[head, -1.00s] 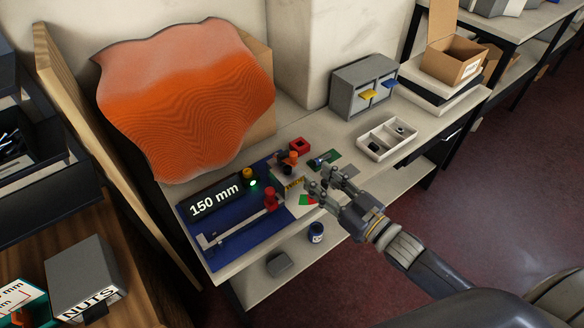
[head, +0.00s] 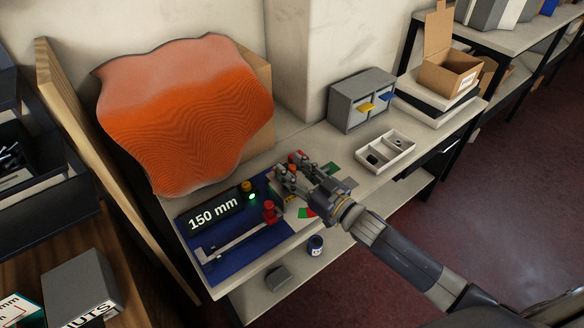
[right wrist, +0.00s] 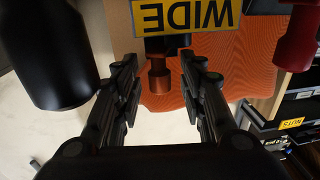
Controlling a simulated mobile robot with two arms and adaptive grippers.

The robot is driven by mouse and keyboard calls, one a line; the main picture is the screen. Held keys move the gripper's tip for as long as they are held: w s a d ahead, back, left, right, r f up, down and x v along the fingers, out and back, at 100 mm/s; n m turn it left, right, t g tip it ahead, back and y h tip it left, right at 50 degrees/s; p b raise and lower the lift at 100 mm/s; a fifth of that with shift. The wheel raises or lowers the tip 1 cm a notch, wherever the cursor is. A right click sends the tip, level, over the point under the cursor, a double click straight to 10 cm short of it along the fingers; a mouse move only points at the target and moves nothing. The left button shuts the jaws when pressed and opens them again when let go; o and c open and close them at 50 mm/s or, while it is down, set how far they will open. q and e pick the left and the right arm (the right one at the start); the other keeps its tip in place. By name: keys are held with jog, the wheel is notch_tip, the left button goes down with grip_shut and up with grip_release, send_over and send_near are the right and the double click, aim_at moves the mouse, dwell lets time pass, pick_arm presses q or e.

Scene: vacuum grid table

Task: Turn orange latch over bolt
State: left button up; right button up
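In the right wrist view, which looks upside down, a short orange-brown piece (right wrist: 158,80), which looks like the orange latch, hangs from a dark part below a yellow WIDE label (right wrist: 185,14). My right gripper (right wrist: 158,62) is open, its fingers on either side of that piece in the picture. I cannot tell whether they touch it. In the head view my right gripper (head: 287,171) is over the small fixture at the back of the table and hides most of it. The bolt cannot be made out clearly. My left gripper is not in view.
A red knob (head: 269,210) and a 150 mm display (head: 213,213) are on the blue mat (head: 235,262) to the left. A large black cylinder (right wrist: 58,50) is close beside the fingers in the wrist view. A divided white tray (head: 386,166) and grey drawers (head: 362,100) stand to the right.

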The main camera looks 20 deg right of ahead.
jog(key=shift+w+a, duration=0.15)
jog(key=shift+w, duration=0.15)
jog(key=shift+c, duration=0.4)
grip_shut()
jog(key=shift+a, duration=0.1)
jog(key=shift+s+a+r+m+t+h+p, duration=0.15)
jog(key=shift+m+t+h+p, duration=0.2)
jog(key=shift+m+h, duration=0.15)
jog(key=shift+s+a+m+t+h, duration=0.15)
jog(key=shift+a+m+t+h, duration=0.15)
jog(key=shift+m+h, duration=0.65)
jog(key=shift+s+a+m+t+h, duration=0.1)
jog(key=shift+a+m+t+h, duration=0.3)
jog(key=shift+h, duration=0.95)
jog(key=shift+d+m+h, duration=0.1)
jog(key=shift+m+h, duration=0.25)
jog(key=shift+h, duration=0.15)
